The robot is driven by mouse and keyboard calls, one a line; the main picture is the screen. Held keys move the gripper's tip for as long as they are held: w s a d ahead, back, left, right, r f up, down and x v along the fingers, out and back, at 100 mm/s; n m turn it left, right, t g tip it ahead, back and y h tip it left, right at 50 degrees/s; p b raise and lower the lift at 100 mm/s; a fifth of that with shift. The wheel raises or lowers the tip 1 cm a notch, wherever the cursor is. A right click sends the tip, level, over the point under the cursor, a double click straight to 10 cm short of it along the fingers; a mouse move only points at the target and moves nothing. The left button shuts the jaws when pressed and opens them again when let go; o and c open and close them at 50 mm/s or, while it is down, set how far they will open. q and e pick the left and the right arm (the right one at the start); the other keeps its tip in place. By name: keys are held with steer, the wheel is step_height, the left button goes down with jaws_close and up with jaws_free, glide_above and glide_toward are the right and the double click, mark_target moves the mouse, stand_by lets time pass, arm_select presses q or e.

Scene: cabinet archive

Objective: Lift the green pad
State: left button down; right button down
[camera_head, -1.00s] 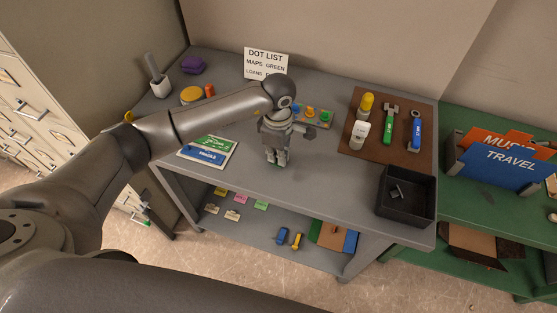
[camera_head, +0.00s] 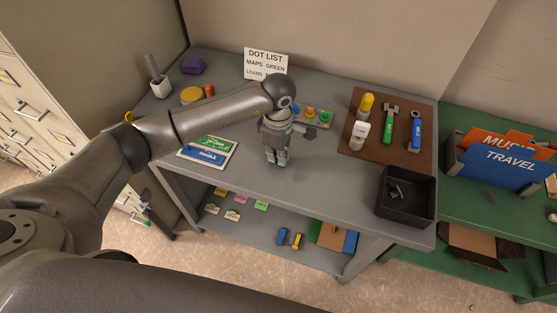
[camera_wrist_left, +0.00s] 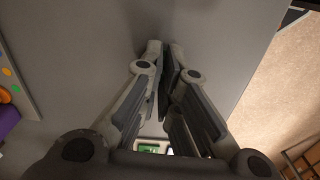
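A green flat piece with white print (camera_head: 214,143) lies beside a blue one (camera_head: 205,155) on a pale sheet at the left of the grey table. I cannot tell if it is the green pad. A small tray (camera_head: 313,116) with blue, orange and green round pieces stands behind my gripper. My left gripper (camera_head: 276,162) points down over the middle of the table, right of the sheet. Its fingers nearly meet in the left wrist view (camera_wrist_left: 163,46), with no clear object between them. A little green shows at the fingertips; its source is unclear. My right gripper is out of view.
A brown mat (camera_head: 385,150) with tools and a black bin (camera_head: 405,203) fill the table's right side. Bare tabletop (camera_head: 325,185) lies right of the gripper.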

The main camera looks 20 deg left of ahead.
arm_select(q)
steer(key=shift+r+p, duration=1.15)
steer(key=shift+r, duration=1.3)
